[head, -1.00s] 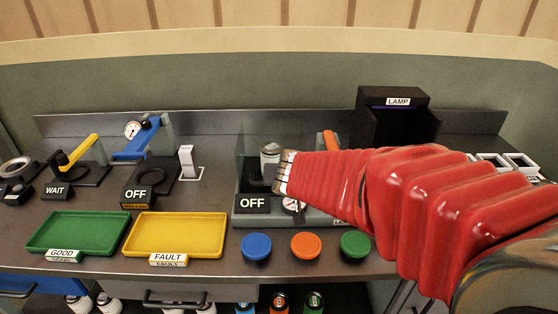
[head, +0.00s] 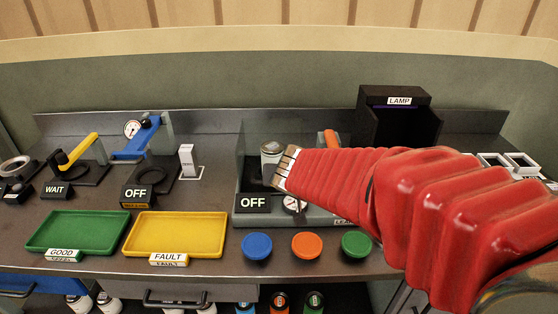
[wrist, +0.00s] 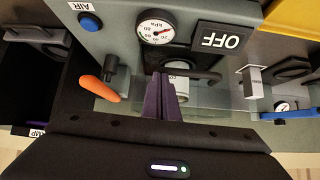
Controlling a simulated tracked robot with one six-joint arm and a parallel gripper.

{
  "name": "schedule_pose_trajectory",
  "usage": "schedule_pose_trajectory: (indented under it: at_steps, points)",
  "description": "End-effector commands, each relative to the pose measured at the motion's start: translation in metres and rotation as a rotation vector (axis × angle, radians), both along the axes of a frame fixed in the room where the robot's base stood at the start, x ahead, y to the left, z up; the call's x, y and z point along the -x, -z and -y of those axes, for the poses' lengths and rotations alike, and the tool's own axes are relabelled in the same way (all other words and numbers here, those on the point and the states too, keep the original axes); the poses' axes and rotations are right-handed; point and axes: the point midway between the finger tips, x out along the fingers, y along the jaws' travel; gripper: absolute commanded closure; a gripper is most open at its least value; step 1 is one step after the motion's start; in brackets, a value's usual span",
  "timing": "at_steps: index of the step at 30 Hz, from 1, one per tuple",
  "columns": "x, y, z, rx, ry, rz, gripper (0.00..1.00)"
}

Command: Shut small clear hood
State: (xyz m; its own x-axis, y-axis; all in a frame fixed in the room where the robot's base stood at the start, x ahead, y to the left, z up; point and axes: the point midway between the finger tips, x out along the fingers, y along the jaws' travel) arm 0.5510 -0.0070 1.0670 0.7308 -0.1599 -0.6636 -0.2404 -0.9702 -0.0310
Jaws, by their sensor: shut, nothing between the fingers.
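The small clear hood is faint in the head view, above the grey station at the centre; its outline is hard to make out and I cannot tell its exact angle. The wrist view shows a see-through panel (wrist: 215,106) and a dark bar (wrist: 207,75) in front of a pale can (wrist: 180,80). The can (head: 271,149) also shows in the head view. My gripper (head: 282,168) is at the station beside the can, partly covering the station. Its purple fingers (wrist: 165,98) are shut and empty, close to the dark bar; I cannot tell whether they touch it.
The station carries an OFF sign (head: 253,203), a gauge (head: 293,204) and an orange lever (wrist: 99,88). Blue, orange and green discs (head: 305,245) lie in front. Green and yellow trays (head: 178,236) are at left. The black lamp box (head: 396,118) stands behind right.

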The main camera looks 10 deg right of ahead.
Motion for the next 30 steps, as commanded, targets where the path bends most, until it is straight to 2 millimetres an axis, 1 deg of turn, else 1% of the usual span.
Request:
schedule_pose_trajectory:
  at_steps: [1, 3, 8, 9, 17, 25, 30]
  points:
    - [-0.001, -0.009, 0.001, -0.001, 0.002, 0.011, 1.0]
    - [-0.002, -0.018, 0.003, 0.0, 0.005, 0.021, 1.0]
    - [-0.004, -0.038, 0.005, 0.0, 0.008, 0.038, 1.0]
    - [-0.002, -0.038, 0.005, 0.002, 0.008, 0.037, 1.0]
    - [0.026, -0.027, -0.001, 0.003, 0.006, 0.038, 1.0]
    - [0.061, -0.013, -0.009, 0.004, 0.005, 0.039, 1.0]
    - [0.079, -0.006, -0.013, 0.003, 0.006, 0.039, 1.0]
